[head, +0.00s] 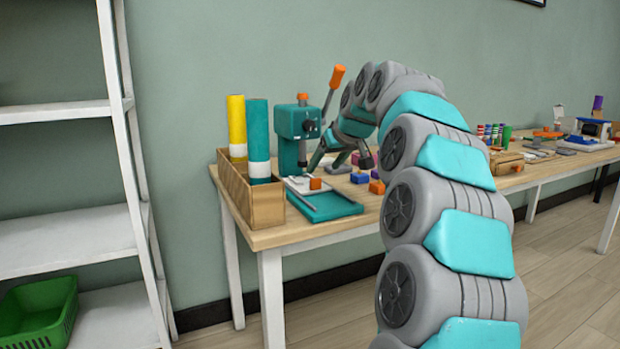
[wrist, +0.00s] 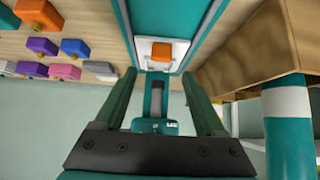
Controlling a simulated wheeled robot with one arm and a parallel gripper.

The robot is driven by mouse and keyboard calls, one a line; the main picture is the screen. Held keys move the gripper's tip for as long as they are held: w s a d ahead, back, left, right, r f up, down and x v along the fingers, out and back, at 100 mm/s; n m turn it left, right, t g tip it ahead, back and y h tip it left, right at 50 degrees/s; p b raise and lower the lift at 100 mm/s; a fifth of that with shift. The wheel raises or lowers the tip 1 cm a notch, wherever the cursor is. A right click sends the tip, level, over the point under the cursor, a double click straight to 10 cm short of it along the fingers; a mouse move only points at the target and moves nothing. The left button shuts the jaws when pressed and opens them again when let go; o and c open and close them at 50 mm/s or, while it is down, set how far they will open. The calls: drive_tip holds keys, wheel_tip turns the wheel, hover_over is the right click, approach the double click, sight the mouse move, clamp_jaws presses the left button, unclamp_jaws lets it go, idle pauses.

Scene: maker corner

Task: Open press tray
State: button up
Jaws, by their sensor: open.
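The teal press (head: 300,125) stands at the left part of the table, with an orange-tipped lever (head: 334,80) raised at its right. A light plate (head: 297,183) lies at its base with an orange block (head: 315,184); the block also shows in the wrist view (wrist: 161,52). A flat teal tray-like piece (head: 330,207) lies in front; I cannot tell whether it joins the press. My gripper (head: 340,162) is open beside the press. In the wrist view, the fingers (wrist: 160,78) are spread with the press (wrist: 155,126) between them, and nothing is gripped.
A wooden box (head: 264,205) with yellow (head: 237,120) and teal (head: 257,128) rolls stands left of the press. Several small coloured blocks (wrist: 75,48) lie on the other side. A white shelf (head: 75,112) with a green basket (head: 38,308) stands left of the table.

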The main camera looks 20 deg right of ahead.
sight(315, 179)
drive_tip(key=x, duration=0.7)
drive_tip(key=shift+a+f, duration=0.1)
drive_tip(key=shift+f, duration=0.1)
clamp_jaws()
idle(0.4)
idle(0.8)
